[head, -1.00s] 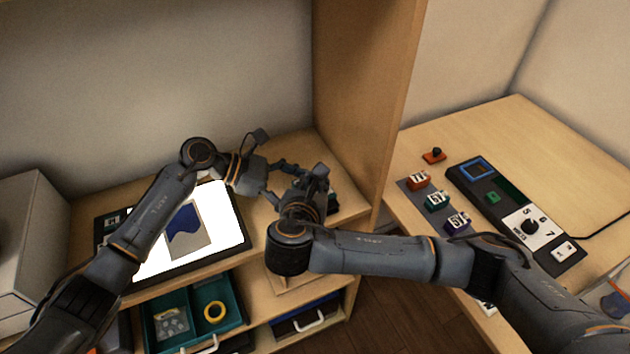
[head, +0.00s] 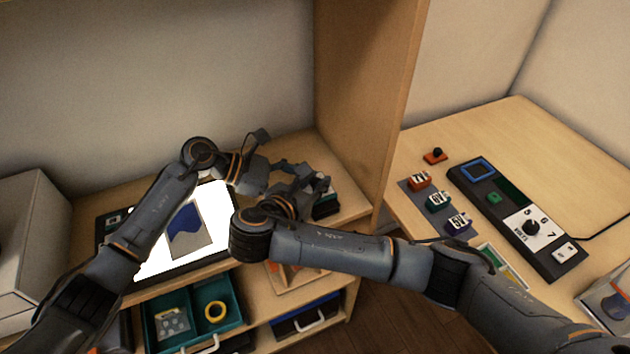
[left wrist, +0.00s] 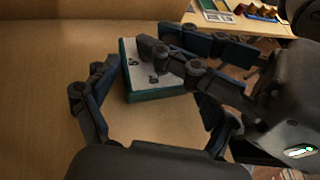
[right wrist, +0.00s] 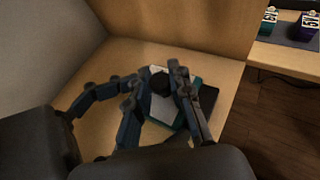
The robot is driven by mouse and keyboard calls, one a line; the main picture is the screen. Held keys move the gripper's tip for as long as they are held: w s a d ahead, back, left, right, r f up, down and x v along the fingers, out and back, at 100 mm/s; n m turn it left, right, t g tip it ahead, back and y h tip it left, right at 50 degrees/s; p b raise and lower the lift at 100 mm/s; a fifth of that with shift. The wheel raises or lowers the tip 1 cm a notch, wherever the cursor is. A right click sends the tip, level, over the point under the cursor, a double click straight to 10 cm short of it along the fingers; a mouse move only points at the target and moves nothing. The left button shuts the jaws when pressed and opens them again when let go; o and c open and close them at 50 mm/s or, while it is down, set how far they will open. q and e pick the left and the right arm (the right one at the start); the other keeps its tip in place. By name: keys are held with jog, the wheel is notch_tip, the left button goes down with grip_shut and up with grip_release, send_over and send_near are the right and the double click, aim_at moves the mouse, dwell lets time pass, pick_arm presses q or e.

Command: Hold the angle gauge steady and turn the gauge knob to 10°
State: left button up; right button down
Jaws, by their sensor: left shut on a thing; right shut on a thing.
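The angle gauge is a teal box with a white marked face; it stands on the wooden shelf top in the left wrist view (left wrist: 130,68) and shows partly in the head view (head: 326,207). My left gripper (left wrist: 152,82) has its fingers on either side of the gauge and is shut on it. My right gripper (right wrist: 158,76) reaches over the face with its fingers around the dark gauge knob (right wrist: 160,84), shut on it. The fingers hide most of the dial in every view, so I cannot read the angle.
A lit tablet (head: 215,215) lies left of the gauge. A wooden side panel (head: 375,110) rises close behind and right of it. An open teal drawer (head: 190,318) is below. The right desk holds a dark control panel (head: 510,215) and several numbered blocks.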

jog(key=shift+a, duration=0.15)
jog(key=c, duration=1.2)
grip_release()
jog(key=shift+o, duration=0.2)
jog(key=v, duration=0.7)
jog(key=shift+s+r, duration=0.15)
jog(key=shift+s, duration=0.1)
